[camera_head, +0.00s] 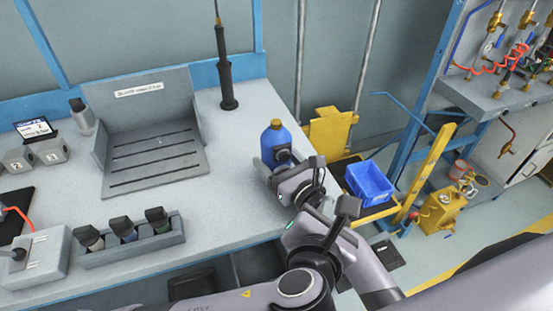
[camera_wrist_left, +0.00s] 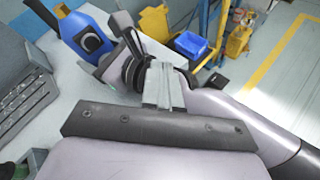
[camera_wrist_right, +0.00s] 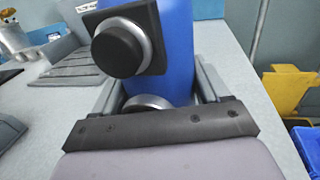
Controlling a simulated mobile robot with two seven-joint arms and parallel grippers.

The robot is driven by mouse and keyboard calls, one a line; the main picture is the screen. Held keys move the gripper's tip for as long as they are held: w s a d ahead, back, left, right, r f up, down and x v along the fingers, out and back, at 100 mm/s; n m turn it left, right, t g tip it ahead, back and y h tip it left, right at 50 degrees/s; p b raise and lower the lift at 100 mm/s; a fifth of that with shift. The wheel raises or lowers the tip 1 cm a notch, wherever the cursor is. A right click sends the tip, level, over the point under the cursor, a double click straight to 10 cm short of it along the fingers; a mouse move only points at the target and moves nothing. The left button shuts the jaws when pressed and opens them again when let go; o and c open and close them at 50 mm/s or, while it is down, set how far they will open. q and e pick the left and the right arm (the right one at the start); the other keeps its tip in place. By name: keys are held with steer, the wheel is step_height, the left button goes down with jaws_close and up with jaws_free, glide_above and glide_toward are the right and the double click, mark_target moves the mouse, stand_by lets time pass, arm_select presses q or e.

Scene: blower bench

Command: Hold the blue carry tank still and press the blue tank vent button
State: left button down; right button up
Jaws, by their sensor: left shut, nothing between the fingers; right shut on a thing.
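The blue carry tank (camera_head: 272,140) stands upright near the bench's right edge, its yellow-brown cap on top. A black round button (camera_wrist_right: 118,48) on a dark square plate faces the right wrist camera; it also shows on the tank (camera_wrist_left: 70,28) in the left wrist view (camera_wrist_left: 92,42). My right gripper (camera_wrist_right: 160,88) is shut around the lower part of the tank, a finger on each side. My left gripper (camera_wrist_left: 163,72) is shut and empty, apart from the tank and button, close to my right wrist. Its fingertips are hard to make out in the head view.
A grey slotted stand (camera_head: 155,150) and a holder with several dark-capped bottles (camera_head: 130,243) are on the bench left of the tank. A black wand (camera_head: 226,75) stands behind. A blue bin (camera_head: 369,183) is to the right. My two arms lie close together.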

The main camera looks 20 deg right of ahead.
mark_target(284, 157)
arm_select(q)
steer(key=w+a+f+n+h, duration=0.1)
steer(key=w+a+n, duration=0.2)
steer(key=w+n, duration=0.6)
steer(key=shift+w+h, duration=0.3)
steer(key=shift+w, duration=0.85)
steer(key=shift+w+a, duration=0.1)
steer(key=shift+w, duration=0.05)
stand_by(1.4)
